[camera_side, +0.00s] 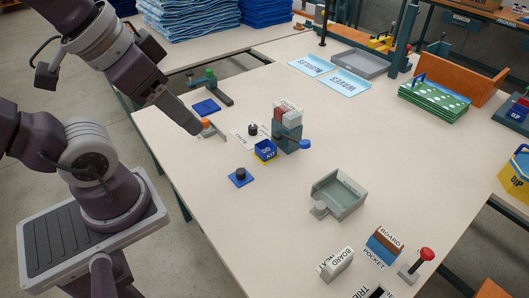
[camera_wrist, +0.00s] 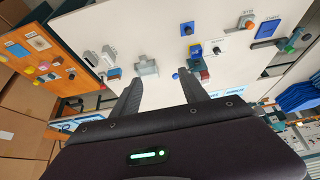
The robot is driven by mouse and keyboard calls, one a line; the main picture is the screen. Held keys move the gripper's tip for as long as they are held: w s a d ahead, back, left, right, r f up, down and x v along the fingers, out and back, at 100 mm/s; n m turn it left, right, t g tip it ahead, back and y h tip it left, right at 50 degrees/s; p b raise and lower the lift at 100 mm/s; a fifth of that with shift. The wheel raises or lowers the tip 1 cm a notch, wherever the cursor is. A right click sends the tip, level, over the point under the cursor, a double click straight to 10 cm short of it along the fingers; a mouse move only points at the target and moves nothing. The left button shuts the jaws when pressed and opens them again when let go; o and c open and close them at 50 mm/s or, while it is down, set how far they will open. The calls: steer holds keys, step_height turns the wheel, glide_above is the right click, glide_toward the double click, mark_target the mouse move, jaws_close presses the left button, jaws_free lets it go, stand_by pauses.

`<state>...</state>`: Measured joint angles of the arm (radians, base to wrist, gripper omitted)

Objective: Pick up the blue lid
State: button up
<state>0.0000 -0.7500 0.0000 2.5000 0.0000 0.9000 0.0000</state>
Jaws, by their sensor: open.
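The blue lid (camera_side: 241,181), a flat blue square with a black knob on top, lies on the near left part of the pale table in the side view. It also shows near the top of the wrist view (camera_wrist: 187,33), well beyond my fingers. My gripper (camera_side: 195,130) is up and to the left of the lid in the side view, apart from it. The wrist view shows my gripper (camera_wrist: 163,86) with two dark fingers spread apart and nothing between them.
A small blue KIT box (camera_side: 265,151) stands right of the lid, beside a grey-green fixture (camera_side: 287,137). A plain blue plate (camera_side: 206,106) and an orange-topped part (camera_side: 206,124) lie farther back. A grey tray (camera_side: 339,194) sits to the right. Bare table surrounds the lid.

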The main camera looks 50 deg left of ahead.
steer(key=shift+w, duration=0.1)
stand_by(0.4)
steer(key=n+g+y, duration=0.1)
steer(key=n+g, duration=0.4)
steer(key=n, duration=0.4)
glide_above(240, 171)
steer(key=s+d, duration=0.1)
step_height(240, 171, down, 28)
steer(key=f, duration=0.5)
steer(key=w+a+f, duration=0.1)
steer(key=f, duration=0.1)
steer(key=shift+f, duration=0.15)
jaws_close()
